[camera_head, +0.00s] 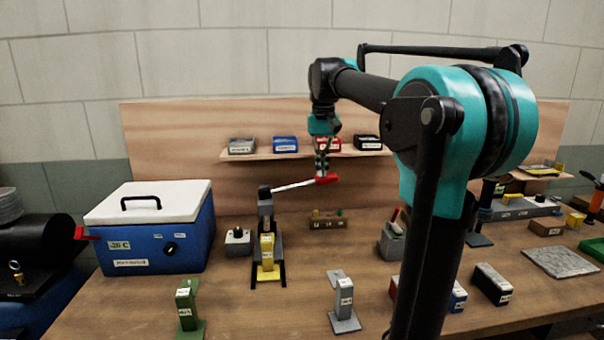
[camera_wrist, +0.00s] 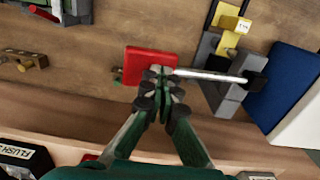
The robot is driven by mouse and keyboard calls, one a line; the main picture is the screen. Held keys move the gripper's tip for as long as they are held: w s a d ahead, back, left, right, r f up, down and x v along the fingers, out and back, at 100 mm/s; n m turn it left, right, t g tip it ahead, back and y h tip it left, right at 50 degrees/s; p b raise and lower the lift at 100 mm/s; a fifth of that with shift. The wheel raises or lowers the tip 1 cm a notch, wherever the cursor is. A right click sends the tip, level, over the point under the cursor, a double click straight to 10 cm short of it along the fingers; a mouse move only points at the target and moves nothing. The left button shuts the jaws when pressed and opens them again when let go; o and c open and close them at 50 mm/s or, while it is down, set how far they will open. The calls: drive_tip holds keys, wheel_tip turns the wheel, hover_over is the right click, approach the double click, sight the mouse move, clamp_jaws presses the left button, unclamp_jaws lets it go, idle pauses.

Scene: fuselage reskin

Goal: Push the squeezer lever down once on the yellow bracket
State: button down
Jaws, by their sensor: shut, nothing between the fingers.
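The squeezer (camera_head: 265,207) stands on the bench, a grey and black upright with a yellow bracket (camera_head: 267,252) at its front. Its pale lever (camera_head: 293,186) sticks out to the right, raised and nearly level, and ends in a red pad (camera_head: 327,180). My gripper (camera_head: 322,172) is shut and empty, pointing down right over the red pad. In the wrist view my fingertips (camera_wrist: 160,72) overlap the red pad (camera_wrist: 140,60), with the lever (camera_wrist: 210,76) running right to the squeezer (camera_wrist: 222,88). I cannot tell whether the tips touch the pad. The yellow bracket (camera_wrist: 232,24) also shows there.
A blue cooler (camera_head: 160,240) with a white lid stands left of the squeezer. A shelf (camera_head: 300,154) with small boxes is close behind my gripper. A green bracket (camera_head: 186,305) and a grey bracket (camera_head: 344,300) stand in front.

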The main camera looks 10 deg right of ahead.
drive_tip(key=shift+f, duration=1.15)
wheel_tip(320, 180, up, 12)
drive_tip(key=shift+r, duration=0.25)
idle(1.5)
